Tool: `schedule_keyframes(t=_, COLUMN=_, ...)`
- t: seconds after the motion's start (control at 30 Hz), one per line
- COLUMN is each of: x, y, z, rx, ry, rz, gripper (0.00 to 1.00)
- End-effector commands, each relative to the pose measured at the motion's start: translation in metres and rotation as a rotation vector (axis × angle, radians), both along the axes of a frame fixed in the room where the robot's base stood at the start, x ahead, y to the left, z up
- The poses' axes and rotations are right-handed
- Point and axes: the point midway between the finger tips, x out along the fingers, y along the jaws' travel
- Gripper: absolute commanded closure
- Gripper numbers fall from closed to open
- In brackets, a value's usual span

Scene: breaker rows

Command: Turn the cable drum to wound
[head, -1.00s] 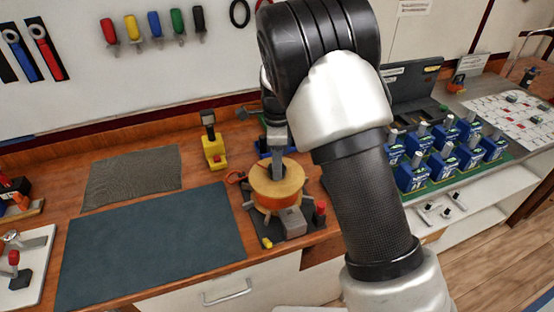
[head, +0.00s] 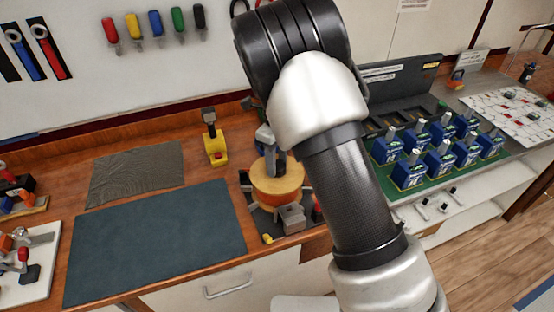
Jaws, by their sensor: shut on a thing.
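The cable drum (head: 277,184) is a squat orange spool with a tan top on a dark base at the bench's front edge. A grey block (head: 291,218) and a yellow piece (head: 267,238) sit at its front. My gripper (head: 270,170) reaches down onto the top of the drum and is shut on it. My arm hides the drum's right and rear parts, and the exact grip point is hard to see. A red knob (head: 316,209) shows partly beside my arm.
A dark mat (head: 155,245) and a grey cloth (head: 136,174) lie left of the drum. A yellow stand (head: 215,148) is behind it. Several blue breakers (head: 408,172) stand on a green board to the right. Tools hang on the wall.

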Motion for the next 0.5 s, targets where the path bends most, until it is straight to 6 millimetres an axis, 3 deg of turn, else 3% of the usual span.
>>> schedule_keyframes(t=0.33, x=0.0008, y=-0.0003, z=0.001, rx=0.0, ry=-0.002, rz=-0.002, gripper=0.99)
schedule_keyframes(t=0.37, x=0.0008, y=-0.0003, z=0.001, rx=0.0, ry=-0.002, rz=-0.002, gripper=0.57)
schedule_keyframes(t=0.47, x=0.0008, y=-0.0003, z=0.0008, rx=0.0, ry=-0.002, rz=-0.002, gripper=0.4)
schedule_keyframes(t=0.5, x=0.0007, y=-0.0002, z=0.0007, rx=0.0, ry=-0.001, rz=-0.002, gripper=0.4)
